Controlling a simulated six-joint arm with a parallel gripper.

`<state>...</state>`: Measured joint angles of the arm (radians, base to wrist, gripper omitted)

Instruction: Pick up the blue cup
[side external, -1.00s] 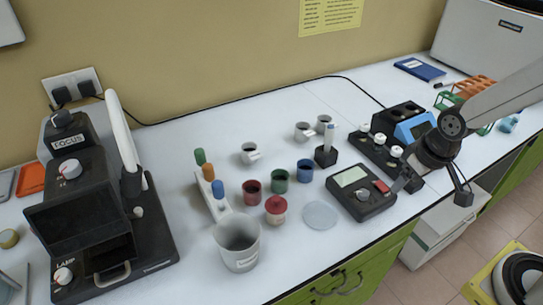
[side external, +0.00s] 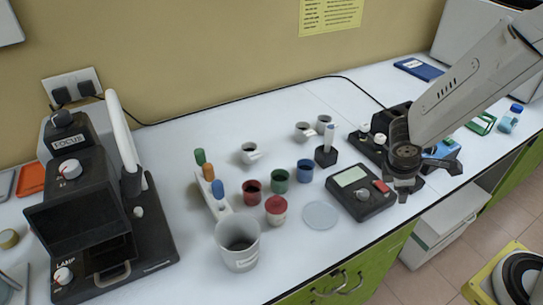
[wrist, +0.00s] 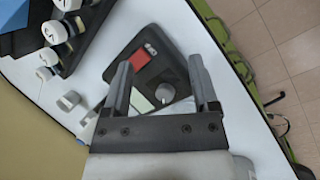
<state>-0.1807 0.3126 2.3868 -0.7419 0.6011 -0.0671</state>
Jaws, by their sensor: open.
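The blue cup (side external: 305,169) stands upright on the white bench in the side view, right of the green cup (side external: 279,180) and the dark red cup (side external: 252,192). My gripper (side external: 425,187) is open and empty, well to the right of the blue cup, above the right side of the black meter. In the wrist view my gripper's two fingers (wrist: 162,82) stand apart above the meter. I cannot make out the blue cup in the wrist view.
The black meter (side external: 350,192) lies between my gripper and the cups. A small black stand (side external: 326,156) is just right of the blue cup. A red-lidded jar (side external: 276,207), clear dish (side external: 320,214) and large beaker (side external: 238,252) are in front. The bench's front edge is near.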

